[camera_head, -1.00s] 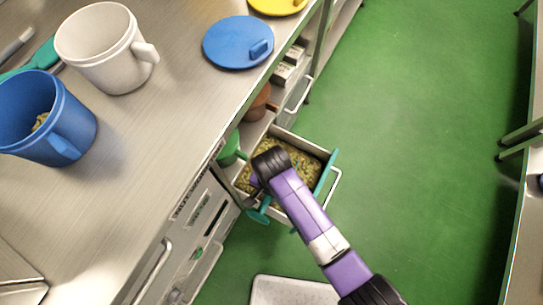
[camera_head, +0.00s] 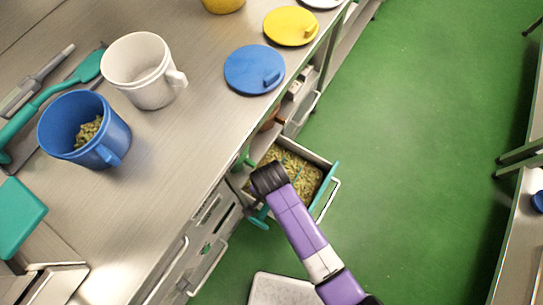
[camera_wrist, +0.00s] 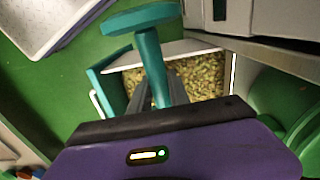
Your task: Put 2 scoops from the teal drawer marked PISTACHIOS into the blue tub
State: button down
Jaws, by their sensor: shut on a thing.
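The blue tub (camera_head: 58,132) stands on the steel counter, with a small heap of greenish nuts inside. The drawer with a teal front (camera_head: 325,188) is pulled out below the counter edge and holds a bed of pistachios (camera_head: 292,166); its label is not readable. My gripper (camera_head: 262,192) is over the drawer's near left part. In the wrist view, my gripper (camera_wrist: 158,95) is shut on a teal scoop (camera_wrist: 150,55) by its handle, whose flat end sticks out towards the picture's top. The scoop's bowl is hidden, so its load cannot be told.
A white tub (camera_head: 150,88) stands beside the blue tub. Blue (camera_head: 255,70) and yellow (camera_head: 291,26) lids lie near the counter edge. A teal spatula (camera_head: 40,103) lies at the left. A pale tray (camera_head: 290,290) lies low down. The green floor right of the drawer is clear.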

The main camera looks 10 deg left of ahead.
jog(key=shift+s+a+r+p, duration=0.1)
jog(key=shift+s+r+p, duration=0.05)
jog(key=shift+r+p, duration=0.8)
jog(key=shift+s+r+p, duration=0.15)
jog(key=shift+r+p, duration=0.65)
jog(key=shift+r, duration=0.15)
